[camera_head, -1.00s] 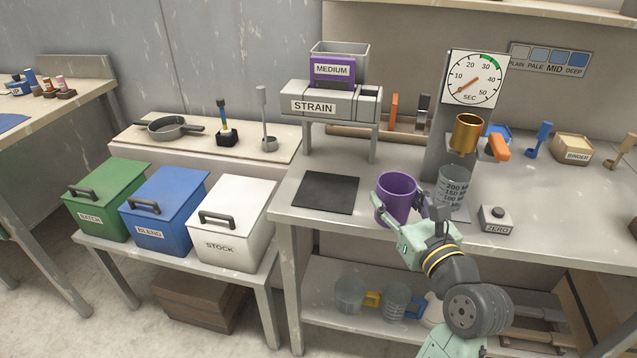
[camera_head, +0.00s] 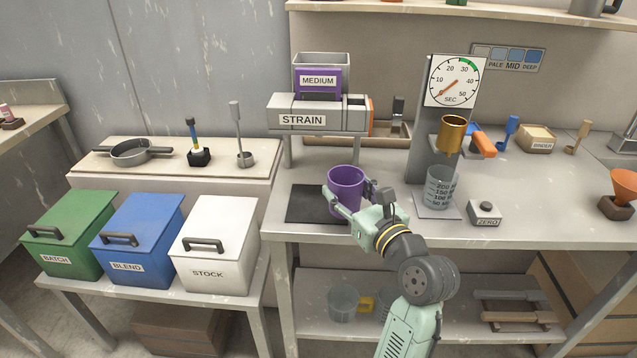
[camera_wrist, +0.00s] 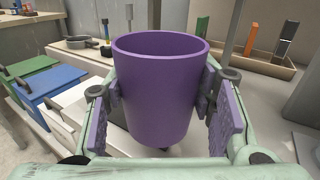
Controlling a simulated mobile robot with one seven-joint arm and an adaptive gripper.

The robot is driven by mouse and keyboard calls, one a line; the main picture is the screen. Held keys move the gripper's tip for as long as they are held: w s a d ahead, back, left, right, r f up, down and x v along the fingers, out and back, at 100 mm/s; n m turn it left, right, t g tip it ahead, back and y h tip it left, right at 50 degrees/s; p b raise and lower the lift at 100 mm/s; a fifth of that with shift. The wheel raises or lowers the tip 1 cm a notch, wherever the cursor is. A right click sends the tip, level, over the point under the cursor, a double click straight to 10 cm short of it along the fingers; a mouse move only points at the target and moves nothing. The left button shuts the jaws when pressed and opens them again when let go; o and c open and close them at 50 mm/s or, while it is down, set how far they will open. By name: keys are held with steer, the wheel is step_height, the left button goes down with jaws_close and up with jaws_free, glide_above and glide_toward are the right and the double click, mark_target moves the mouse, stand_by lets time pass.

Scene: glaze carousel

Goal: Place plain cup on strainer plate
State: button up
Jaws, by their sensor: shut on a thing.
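A plain purple cup (camera_head: 346,188) stands upright between the fingers of my gripper (camera_head: 352,202), which is shut on its sides. In the wrist view the cup (camera_wrist: 158,98) is close, with a pad pressed on its left and right walls; its inside bottom is hidden. In the head view the cup overlaps the right part of a dark square plate (camera_head: 302,205) on the table. I cannot tell whether the cup touches the plate. The strainer stand (camera_head: 310,121), labelled STRAIN, is behind, with a purple-fronted MEDIUM box (camera_head: 318,82) on top.
To the right are a clear measuring cup (camera_head: 439,189) under a brass cup (camera_head: 451,133), a dial (camera_head: 455,82) and a ZERO button box (camera_head: 485,212). A white STOCK bin (camera_head: 210,235) is left of the table. The plate's left part is bare.

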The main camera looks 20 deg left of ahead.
steer(key=x, duration=0.3)
steer(key=p+x, duration=0.1)
steer(key=x, duration=0.3)
steer(key=f+x, duration=0.1)
steer(key=x, duration=0.3)
steer(key=shift+s+a, duration=0.1)
steer(key=shift+s, duration=0.1)
steer(key=shift+w+a+f, duration=0.1)
steer(key=shift+f, duration=0.05)
steer(key=shift+f+p, duration=0.35)
steer(key=shift+f, duration=1.3)
steer(key=shift+f, duration=0.1)
steer(key=o, duration=1.1)
